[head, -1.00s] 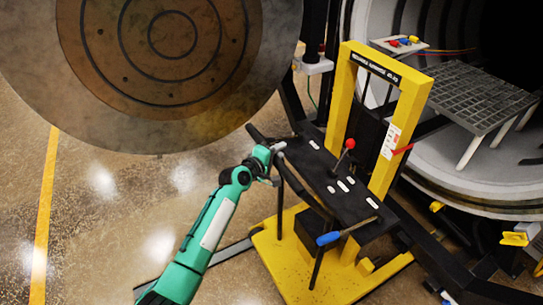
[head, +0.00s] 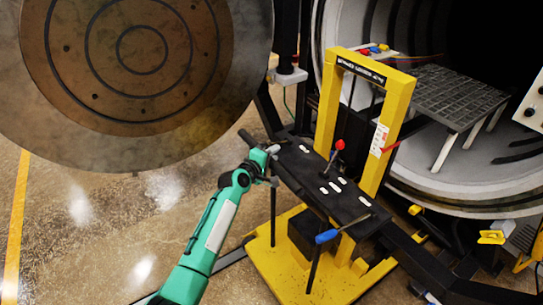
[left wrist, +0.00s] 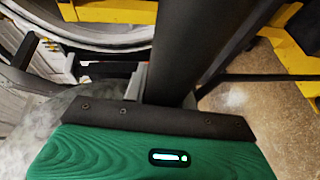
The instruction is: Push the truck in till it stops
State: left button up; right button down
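The truck is a yellow wheeled frame (head: 397,98) with a black deck (head: 318,182) and a yellow base (head: 275,262). It stands upright in front of the round furnace opening (head: 440,185). My left gripper (head: 271,165) is at the black push handle (head: 247,138) on the truck's near side and appears shut around it. In the left wrist view, the dark bar (left wrist: 185,55) rises from the gripper, with one grey finger (left wrist: 138,82) beside it; the other finger is hidden. My right gripper is not in view.
A grey grid shelf (head: 455,97) stands inside the furnace mouth, beyond the truck's frame. The large round door (head: 140,140) hangs open at the upper left. A red-knobbed lever (head: 339,146) and a blue-gripped lever (head: 327,237) are on the truck. Floor at the lower left is clear.

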pick_arm(q)
jog(key=o, duration=0.4)
jog(key=shift+d, duration=0.2)
jog(key=shift+r, duration=0.1)
jog(key=b+v, duration=0.2)
jog(key=v, duration=1.2)
jog(key=shift+c, duration=0.2)
